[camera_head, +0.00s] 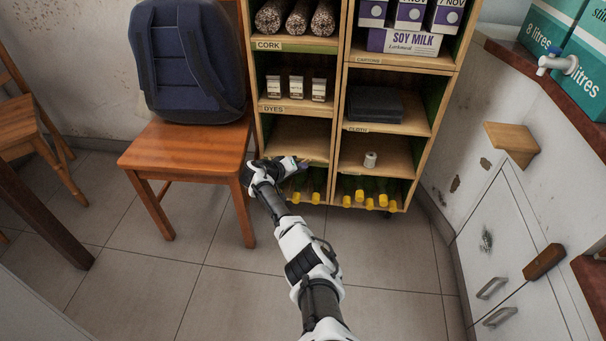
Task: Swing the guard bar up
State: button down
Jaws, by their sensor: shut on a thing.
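My gripper (303,163) is at the front of the left column of the wooden shelf unit (342,110), just above the bottom row of bottles. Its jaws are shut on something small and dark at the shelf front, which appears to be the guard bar. The bar itself is mostly hidden by the gripper and too small to make out, so I cannot tell its angle. My arm reaches up from the lower middle of the picture to this spot.
A wooden chair (190,149) with a blue backpack (186,62) stands close left of my gripper. Yellow-capped bottles (370,203) lie in the bottom compartments. A white roll (370,159) sits on the right shelf. White cabinets (510,265) stand at right. Tiled floor (385,265) is clear.

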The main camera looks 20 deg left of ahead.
jog(key=shift+a+r, duration=0.15)
jog(key=c, duration=1.3)
grip_release()
jog(key=p+v, duration=0.2)
jog(key=v, duration=0.5)
jog(key=shift+s, duration=0.25)
jog(key=shift+a+r, duration=0.1)
jog(key=shift+c, duration=0.2)
